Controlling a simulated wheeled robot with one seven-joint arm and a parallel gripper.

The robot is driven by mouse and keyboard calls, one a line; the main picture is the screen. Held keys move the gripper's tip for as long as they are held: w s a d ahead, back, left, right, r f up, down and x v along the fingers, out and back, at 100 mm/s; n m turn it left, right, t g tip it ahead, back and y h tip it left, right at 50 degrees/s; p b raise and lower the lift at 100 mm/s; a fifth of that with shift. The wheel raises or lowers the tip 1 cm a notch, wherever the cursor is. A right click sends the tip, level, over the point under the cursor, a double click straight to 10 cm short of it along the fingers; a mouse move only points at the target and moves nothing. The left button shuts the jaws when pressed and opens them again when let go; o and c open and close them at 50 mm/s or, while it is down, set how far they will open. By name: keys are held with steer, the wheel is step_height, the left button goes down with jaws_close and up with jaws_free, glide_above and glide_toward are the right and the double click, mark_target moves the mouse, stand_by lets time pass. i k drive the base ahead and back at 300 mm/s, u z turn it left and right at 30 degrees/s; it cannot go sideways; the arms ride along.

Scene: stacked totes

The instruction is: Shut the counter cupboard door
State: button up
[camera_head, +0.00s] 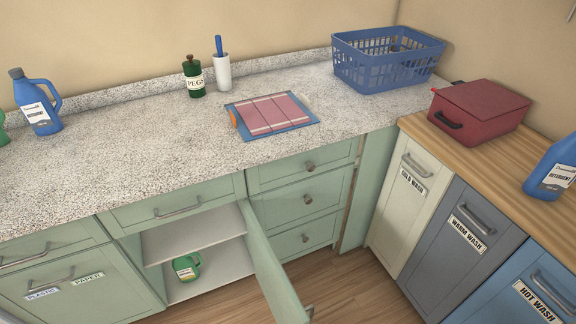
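The counter cupboard door (268,268) is pale green and stands wide open, swung out toward me from its hinge side at the right of the opening. Its handle (309,311) shows at the door's lower free end, near the bottom edge of the picture. The open cupboard (197,238) has a pale shelf and a green bottle (187,266) with a label on its lower floor. My gripper is not in view.
A drawer stack (307,200) stands right of the open door. Labelled hampers, such as the grey one (462,240), stand further right. Wooden floor (345,285) is clear between door and hampers. A blue basket (388,62) and a red box (480,105) sit above.

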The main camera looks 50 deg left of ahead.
mark_target(284, 304)
steer(key=z, duration=0.55)
steer(key=i, duration=0.8)
steer(key=u, duration=3.45)
steer(key=i, duration=0.5)
steer(key=k, duration=1)
steer(key=u, duration=0.85)
steer(key=i, duration=0.95)
